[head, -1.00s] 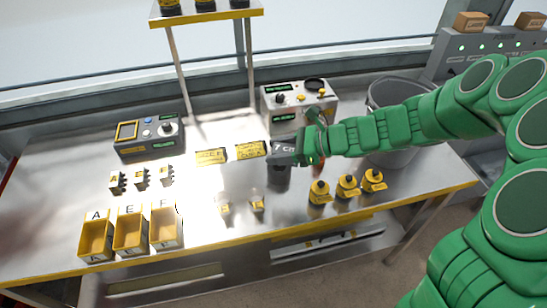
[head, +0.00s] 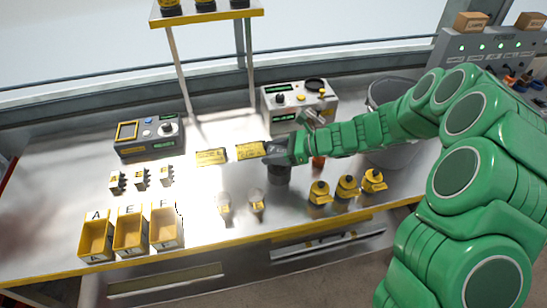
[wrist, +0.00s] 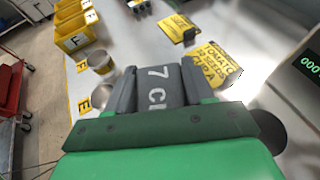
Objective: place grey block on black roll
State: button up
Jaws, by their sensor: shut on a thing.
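My gripper (wrist: 158,76) is shut on the grey block (wrist: 160,92), which has white "7 C…" lettering. In the head view, my gripper (head: 276,150) holds the grey block above the bench; its fingers hide part of it. A dark upright cylinder, apparently the black roll (head: 279,175), stands just below the gripper. In the wrist view, a black round top (wrist: 270,130), seemingly the same roll, shows to the right of the block, partly hidden by my gripper body. I cannot tell whether block and roll touch; in the wrist view they look apart.
Two yellow-labelled cards (head: 211,157) lie left of the gripper. Two small clear jars (head: 256,201) stand in front. Several yellow-capped bottles (head: 347,187) stand to the right. A grey device (head: 300,98) is behind. Yellow bins (head: 96,240) line the front left edge.

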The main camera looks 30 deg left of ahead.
jog(key=shift+f, duration=1.25)
jog(key=shift+f, duration=0.1)
jog(key=o, duration=1.2)
jog(key=shift+c, duration=0.2)
jog(key=shift+w+d+r, duration=0.1)
jog(key=shift+d+r, duration=0.1)
jog(key=shift+d, duration=0.05)
jog(key=v, duration=1.1)
jog(key=shift+d, duration=0.2)
jog(key=shift+r, duration=0.1)
